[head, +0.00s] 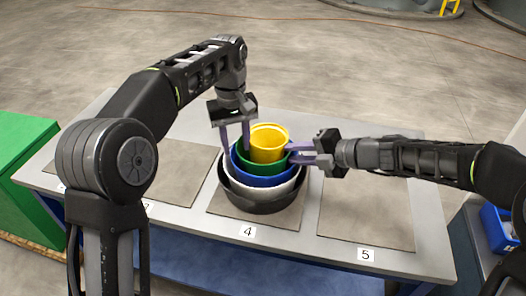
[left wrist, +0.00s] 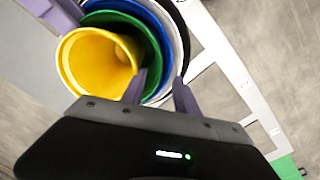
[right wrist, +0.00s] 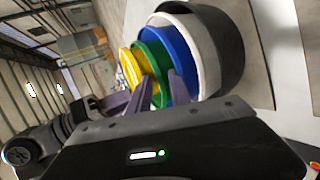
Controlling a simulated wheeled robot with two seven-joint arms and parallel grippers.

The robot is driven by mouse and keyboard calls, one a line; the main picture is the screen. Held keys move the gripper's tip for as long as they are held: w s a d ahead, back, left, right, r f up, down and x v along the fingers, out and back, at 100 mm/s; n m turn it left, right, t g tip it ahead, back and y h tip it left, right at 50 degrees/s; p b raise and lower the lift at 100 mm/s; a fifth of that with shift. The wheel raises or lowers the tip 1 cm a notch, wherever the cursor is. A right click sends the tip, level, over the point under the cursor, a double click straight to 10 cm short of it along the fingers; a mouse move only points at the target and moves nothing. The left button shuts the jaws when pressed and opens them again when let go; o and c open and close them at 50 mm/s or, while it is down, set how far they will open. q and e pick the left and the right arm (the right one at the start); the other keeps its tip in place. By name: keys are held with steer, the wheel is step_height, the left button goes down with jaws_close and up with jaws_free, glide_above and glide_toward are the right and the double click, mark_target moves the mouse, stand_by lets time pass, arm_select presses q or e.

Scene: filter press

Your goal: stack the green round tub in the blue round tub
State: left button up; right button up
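The green round tub (head: 263,168) sits inside the blue round tub (head: 263,181), its rim standing above the blue rim. It also shows in the left wrist view (left wrist: 150,44) and the right wrist view (right wrist: 158,62). A yellow tub (head: 267,146) stands in the green one. My left gripper (head: 235,140) points down over the left side of the stack, its fingers apart, one by the green rim and one further out. My right gripper (head: 296,153) comes from the right, fingers apart beside the green and blue rims. Whether either gripper touches a tub is unclear.
The blue tub is nested in a white tub (head: 264,196), itself in a black tub (head: 262,206), on the mat numbered 4. The mat numbered 5 (head: 365,218) is clear. A green box (head: 18,165) stands left of the table. A blue bin (head: 495,230) is at right.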

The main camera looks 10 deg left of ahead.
arm_select(q)
steer(key=shift+o, duration=0.6)
steer(key=shift+d, duration=0.35)
arm_select(e)
steer(key=shift+s+a, duration=0.2)
steer(key=shift+a, duration=0.1)
arm_select(q)
steer(key=shift+d, duration=0.1)
arm_select(e)
steer(key=shift+s+a, duration=0.1)
steer(key=shift+a, duration=0.1)
steer(key=shift+r, duration=0.1)
arm_select(q)
steer(key=shift+a, duration=0.25)
arm_select(e)
steer(key=v, duration=0.8)
steer(key=shift+d, duration=0.5)
steer(key=shift+w, duration=0.25)
